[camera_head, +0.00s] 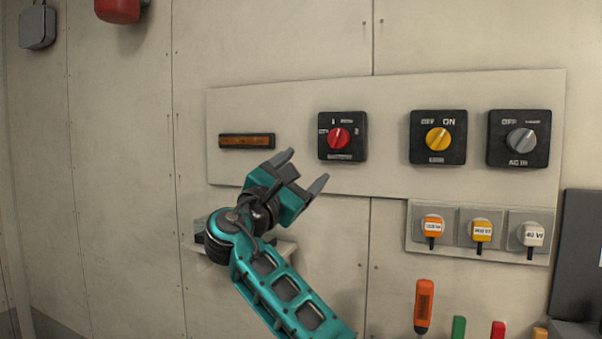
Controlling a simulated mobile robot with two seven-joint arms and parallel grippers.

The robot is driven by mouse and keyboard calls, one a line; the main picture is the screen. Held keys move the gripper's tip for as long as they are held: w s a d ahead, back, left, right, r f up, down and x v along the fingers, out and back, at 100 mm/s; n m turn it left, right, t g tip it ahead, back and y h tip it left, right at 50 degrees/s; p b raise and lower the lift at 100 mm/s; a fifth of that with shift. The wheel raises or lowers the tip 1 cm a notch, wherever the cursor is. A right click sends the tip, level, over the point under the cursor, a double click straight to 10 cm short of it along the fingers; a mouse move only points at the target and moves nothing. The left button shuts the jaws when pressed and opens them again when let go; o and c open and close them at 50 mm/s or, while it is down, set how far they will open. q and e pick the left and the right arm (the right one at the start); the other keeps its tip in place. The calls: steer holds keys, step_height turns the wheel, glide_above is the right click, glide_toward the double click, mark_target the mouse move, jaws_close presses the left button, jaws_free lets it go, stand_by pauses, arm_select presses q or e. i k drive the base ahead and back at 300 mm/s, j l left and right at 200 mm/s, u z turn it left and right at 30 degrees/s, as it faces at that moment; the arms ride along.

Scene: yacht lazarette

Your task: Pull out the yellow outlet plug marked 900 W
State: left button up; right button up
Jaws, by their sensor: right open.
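The yellow plug (482,231) sits in the middle socket of the outlet strip (416,247) at the right, with a white label too small to read surely. An orange plug (432,226) is in the socket to its left and a white plug (532,235) marked 40 W in the socket to its right. My right gripper (308,170) is open and empty, left of the outlet strip and below the panel's red knob, its fingers pointing up and right. It is well apart from the yellow plug. My left gripper is not in view.
A wall panel (390,180) carries a display (247,141), a red knob (339,138), a yellow knob (438,139) and a grey knob (521,141). An orange-handled tool (424,304) and other coloured handles stand below the outlets. A dark box (580,255) is at far right.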

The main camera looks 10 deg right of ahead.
mark_target(480, 231)
steer(key=k+j, duration=0.35)
steer(key=j, duration=0.2)
steer(key=k+j, duration=0.35)
steer(key=j, duration=0.15)
